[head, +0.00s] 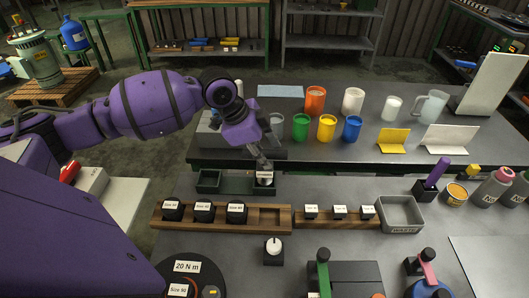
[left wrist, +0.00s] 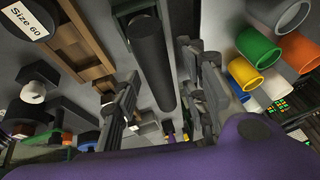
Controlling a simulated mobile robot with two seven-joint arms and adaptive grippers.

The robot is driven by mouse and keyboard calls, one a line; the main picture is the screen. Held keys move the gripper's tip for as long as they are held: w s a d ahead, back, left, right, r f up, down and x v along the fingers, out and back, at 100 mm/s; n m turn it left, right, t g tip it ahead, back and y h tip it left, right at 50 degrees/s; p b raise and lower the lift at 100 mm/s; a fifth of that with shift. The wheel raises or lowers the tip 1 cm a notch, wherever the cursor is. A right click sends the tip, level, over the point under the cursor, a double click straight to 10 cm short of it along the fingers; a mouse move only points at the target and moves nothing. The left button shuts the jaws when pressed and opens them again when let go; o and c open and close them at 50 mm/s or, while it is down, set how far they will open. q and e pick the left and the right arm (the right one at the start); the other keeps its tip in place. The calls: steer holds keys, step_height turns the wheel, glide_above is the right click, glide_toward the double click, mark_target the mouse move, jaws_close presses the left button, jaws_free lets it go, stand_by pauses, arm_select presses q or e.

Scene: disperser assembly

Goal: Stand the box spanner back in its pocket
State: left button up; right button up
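The box spanner (head: 265,178), dark with a white label, is at the right end of a dark green tray (head: 208,181). In the left wrist view a long dark cylinder, apparently this spanner (left wrist: 154,60), lies between my fingers. My left gripper (head: 264,164) is right at it; the wrist view (left wrist: 160,85) shows a gap on each side, so the fingers look open around it. Whether the spanner's lower end touches the tray is hidden. A wooden rack (head: 222,229) in front holds three labelled black spanners, with an empty pocket (head: 268,217) at its right end. My right gripper is not in view.
A second wooden rack (head: 338,224) with three smaller labelled pieces stands to the right, beside a grey bin (head: 401,214). A black-and-white knob (head: 273,251) stands in front. Coloured cups (head: 327,127) stand on the table behind.

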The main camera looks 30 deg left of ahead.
arm_select(q)
steer(key=v, duration=1.2)
steer(key=shift+p, duration=0.45)
